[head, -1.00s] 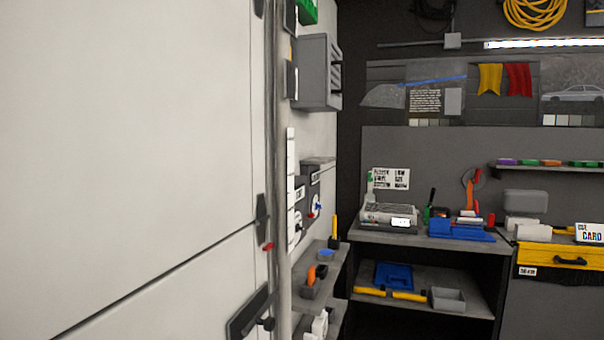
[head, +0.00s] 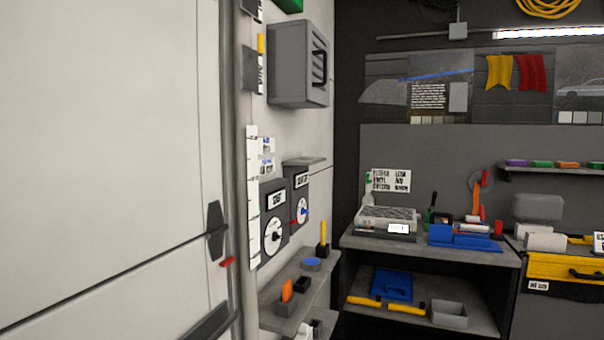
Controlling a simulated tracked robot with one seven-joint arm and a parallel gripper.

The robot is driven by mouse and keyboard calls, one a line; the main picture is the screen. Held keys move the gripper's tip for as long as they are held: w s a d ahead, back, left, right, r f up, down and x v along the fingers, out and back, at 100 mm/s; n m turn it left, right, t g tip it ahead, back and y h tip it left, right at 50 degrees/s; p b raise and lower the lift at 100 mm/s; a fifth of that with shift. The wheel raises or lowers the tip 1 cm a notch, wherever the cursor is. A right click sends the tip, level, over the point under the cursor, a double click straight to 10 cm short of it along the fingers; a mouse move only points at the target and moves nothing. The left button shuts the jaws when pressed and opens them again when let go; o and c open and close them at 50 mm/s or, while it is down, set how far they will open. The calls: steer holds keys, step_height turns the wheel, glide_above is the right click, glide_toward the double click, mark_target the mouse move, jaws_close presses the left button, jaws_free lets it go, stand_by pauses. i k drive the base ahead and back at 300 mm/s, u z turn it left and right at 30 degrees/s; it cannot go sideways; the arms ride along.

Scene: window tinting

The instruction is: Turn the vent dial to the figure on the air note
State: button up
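Two dark dial boxes hang on the left wall beyond the white panel. The nearer dial box (head: 284,199) has a white label and a round white dial (head: 273,236) with a dark pointer. The farther dial box (head: 292,181) has a label and a white dial (head: 302,210) with red and blue marks. The labels and figures are too small to read, so I cannot tell which is the vent dial. Small papers (head: 266,156) hang above the nearer box; I cannot tell whether one is the air note. My gripper is not in view.
A large white panel (head: 100,130) with a dark handle (head: 215,231) fills the left. A grey cabinet (head: 298,65) hangs above the dials; a shelf (head: 322,266) with small tools juts out below them. A workbench (head: 420,245) stands at the back.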

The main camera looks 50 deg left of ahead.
mark_target(274, 236)
steer(key=z, duration=0.05)
steer(key=i, duration=2.35)
steer(key=u, duration=2.05)
steer(key=i, duration=0.15)
steer(key=u, duration=1.85)
steer(key=i, duration=0.95)
steer(key=z, duration=0.35)
